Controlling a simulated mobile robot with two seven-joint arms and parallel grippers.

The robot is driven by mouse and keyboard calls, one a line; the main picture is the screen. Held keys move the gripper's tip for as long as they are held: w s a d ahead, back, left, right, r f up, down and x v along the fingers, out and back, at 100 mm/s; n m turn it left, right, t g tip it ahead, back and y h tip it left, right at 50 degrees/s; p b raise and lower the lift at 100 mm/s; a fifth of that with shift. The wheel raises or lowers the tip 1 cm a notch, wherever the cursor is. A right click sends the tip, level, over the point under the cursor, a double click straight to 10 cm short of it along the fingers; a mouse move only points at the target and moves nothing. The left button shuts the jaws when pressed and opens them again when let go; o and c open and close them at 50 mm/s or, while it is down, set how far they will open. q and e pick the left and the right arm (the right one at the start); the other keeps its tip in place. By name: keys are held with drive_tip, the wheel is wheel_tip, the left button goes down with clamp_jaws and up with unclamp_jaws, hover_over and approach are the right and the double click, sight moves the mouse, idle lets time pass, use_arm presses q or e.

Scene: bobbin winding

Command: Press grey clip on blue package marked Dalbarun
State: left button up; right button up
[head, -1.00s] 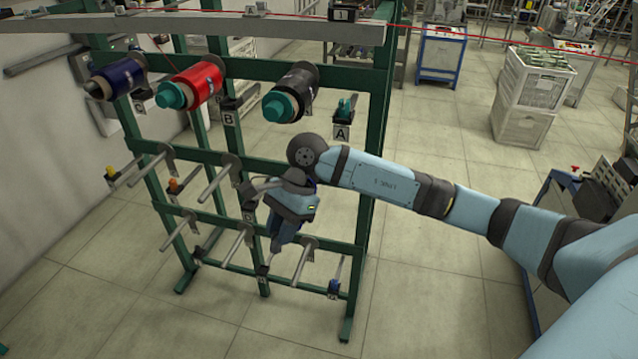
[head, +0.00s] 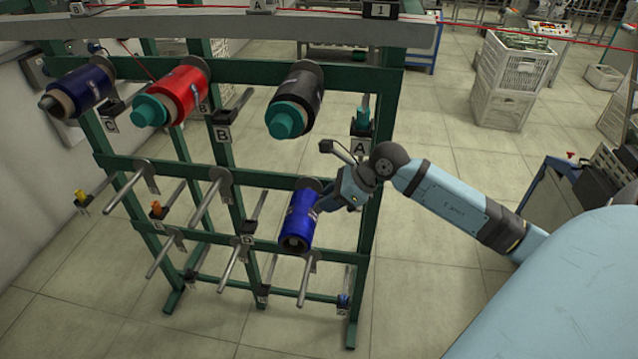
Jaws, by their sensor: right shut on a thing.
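A bright blue package (head: 299,215) sits at the right peg of the rack's middle row, its end facing forward and down. It has a pale label strip, too small to read. My right gripper (head: 324,201) is at the package's right side, its fingers shut against it; their tips are partly hidden. A second, darker blue package (head: 83,91) is on the top row at the left, its marking also unreadable. I cannot make out a grey clip for certain. My left gripper is not in view.
The green rack (head: 262,180) also holds a red package (head: 180,92) and a black package (head: 298,88). Bare pegs (head: 305,278) stick out below and to the left. White crates (head: 512,80) stand behind.

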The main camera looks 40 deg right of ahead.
drive_tip(key=shift+f, duration=0.35)
drive_tip(key=shift+a+f+b, duration=0.15)
drive_tip(key=shift+f+b, duration=0.1)
drive_tip(key=shift+b, duration=0.1)
drive_tip(key=x, duration=0.1)
drive_tip(key=b+x, duration=0.1)
drive_tip(key=x, duration=0.1)
drive_tip(key=shift+s+f+b, duration=0.1)
drive_tip(key=shift+f+b, duration=0.2)
drive_tip(key=shift+f, duration=0.05)
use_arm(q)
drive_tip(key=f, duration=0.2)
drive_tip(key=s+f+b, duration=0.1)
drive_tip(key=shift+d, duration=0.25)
use_arm(e)
drive_tip(key=shift+w+a+f, duration=0.15)
drive_tip(key=shift+w+f, duration=0.2)
drive_tip(key=shift+f, duration=0.3)
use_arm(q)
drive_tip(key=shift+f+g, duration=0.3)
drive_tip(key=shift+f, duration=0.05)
use_arm(e)
drive_tip(key=shift+f, duration=0.15)
use_arm(q)
drive_tip(key=shift+b, duration=0.35)
use_arm(e)
drive_tip(key=shift+w+a+f, duration=0.1)
drive_tip(key=shift+w+f, duration=0.05)
drive_tip(key=shift+f, duration=0.1)
